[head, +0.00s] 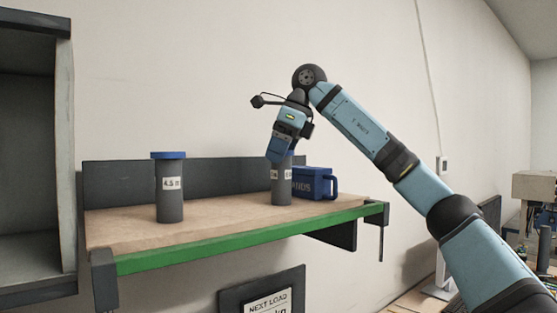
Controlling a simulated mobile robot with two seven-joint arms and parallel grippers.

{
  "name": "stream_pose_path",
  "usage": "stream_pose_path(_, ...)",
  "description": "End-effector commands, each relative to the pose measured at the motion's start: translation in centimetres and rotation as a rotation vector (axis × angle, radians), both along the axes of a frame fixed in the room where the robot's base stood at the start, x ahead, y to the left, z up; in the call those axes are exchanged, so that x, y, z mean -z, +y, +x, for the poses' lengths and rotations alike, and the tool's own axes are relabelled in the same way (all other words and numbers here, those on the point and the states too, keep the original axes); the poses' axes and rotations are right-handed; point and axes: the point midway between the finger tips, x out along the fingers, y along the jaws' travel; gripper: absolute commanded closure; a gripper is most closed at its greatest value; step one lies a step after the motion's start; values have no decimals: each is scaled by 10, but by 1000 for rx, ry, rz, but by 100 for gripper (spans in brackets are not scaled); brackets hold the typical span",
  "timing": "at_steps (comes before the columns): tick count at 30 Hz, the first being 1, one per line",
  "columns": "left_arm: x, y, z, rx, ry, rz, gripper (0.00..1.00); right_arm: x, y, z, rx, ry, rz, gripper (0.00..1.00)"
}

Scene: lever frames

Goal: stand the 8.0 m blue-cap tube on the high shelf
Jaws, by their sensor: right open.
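A grey tube with a blue cap (171,190) stands upright on the left part of the wood-topped shelf (230,215); its label seems to read 4.5 m. A second grey tube (281,191) stands upright farther right on the same shelf. Its top is mostly hidden by my right gripper, and its label is too small and covered to read. My right gripper (281,157) is open and points down at the top of this second tube; I cannot tell whether it touches it. My left gripper is not in view.
A blue box with a handle (314,184) stands just right of the second tube. The shelf has a green front edge (240,238) and a dark back board. A dark open cabinet (35,160) is at the left. A framed sign (265,297) hangs below. The shelf between the tubes is clear.

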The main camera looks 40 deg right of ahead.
Motion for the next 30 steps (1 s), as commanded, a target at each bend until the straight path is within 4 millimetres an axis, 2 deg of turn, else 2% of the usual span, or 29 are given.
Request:
stream_pose_path(2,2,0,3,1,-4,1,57,-15,-3,-5,-1,-4,2,15)
stream_pose_path(6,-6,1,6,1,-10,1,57,-50,-11,-17,0,-7,1,15)
stream_pose_path(13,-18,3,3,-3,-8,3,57,-83,-19,-28,0,-4,0,15)
stream_pose_path(19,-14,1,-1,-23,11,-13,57,-95,-22,-33,-1,-2,0,15)
stream_pose_path(30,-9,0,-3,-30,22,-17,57,-96,-23,-33,-1,0,0,15)
